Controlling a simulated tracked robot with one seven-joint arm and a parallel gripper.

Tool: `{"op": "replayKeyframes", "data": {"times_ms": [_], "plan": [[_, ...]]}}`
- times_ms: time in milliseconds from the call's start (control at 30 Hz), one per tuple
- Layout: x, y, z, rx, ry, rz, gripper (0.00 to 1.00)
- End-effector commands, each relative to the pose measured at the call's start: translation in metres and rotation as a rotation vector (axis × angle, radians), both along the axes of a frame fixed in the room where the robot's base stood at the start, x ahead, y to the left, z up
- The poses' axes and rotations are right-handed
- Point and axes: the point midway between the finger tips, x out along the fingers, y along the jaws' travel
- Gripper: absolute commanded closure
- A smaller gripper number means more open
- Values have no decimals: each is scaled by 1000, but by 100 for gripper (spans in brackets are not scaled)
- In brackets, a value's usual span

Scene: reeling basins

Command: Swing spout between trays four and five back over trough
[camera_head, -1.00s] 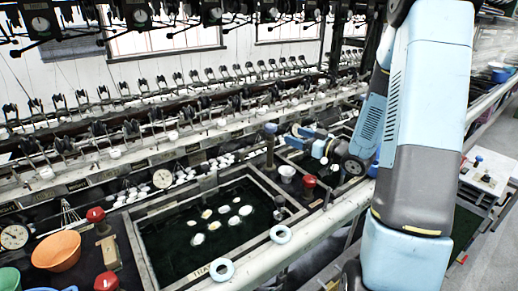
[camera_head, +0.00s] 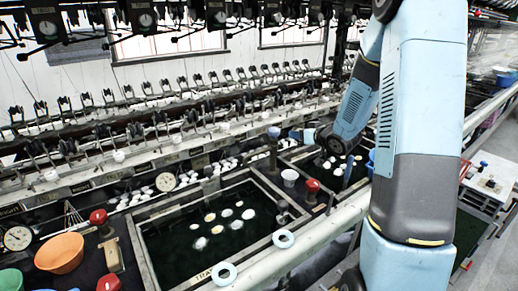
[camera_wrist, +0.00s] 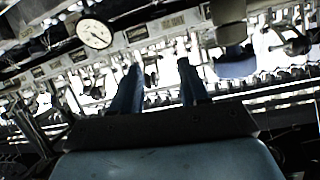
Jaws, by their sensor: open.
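A dark upright post with a blue cap (camera_head: 273,132) stands at the far corner between two water basins in the head view; it appears to be the spout's post. Its outlet direction cannot be made out. In the wrist view a dark blue rounded cap (camera_wrist: 236,66) shows right of my fingers, apart from them. My gripper (camera_wrist: 158,82) is open, its two dark fingers spread with nothing between them. In the head view my gripper (camera_head: 300,134) is small, just right of the blue cap. The near basin (camera_head: 135,255) holds dark water and pale cocoons. I cannot tell which part is the trough.
An orange bowl (camera_head: 59,253) is at left. Round gauges (camera_head: 166,182) line the back panel. Rows of reeling guides run behind. Pale rings (camera_head: 283,238) lie along the front rail.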

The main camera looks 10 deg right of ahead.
Motion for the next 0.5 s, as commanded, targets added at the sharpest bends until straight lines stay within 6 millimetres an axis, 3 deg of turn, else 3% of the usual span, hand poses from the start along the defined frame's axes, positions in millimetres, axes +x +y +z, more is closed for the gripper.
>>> {"op": "replayKeyframes", "data": {"times_ms": [200, 500], "plan": [[33, -6, 9, 41, 202, -256, 56], [38, 10, 31, 201, 489, -607, 56]]}}
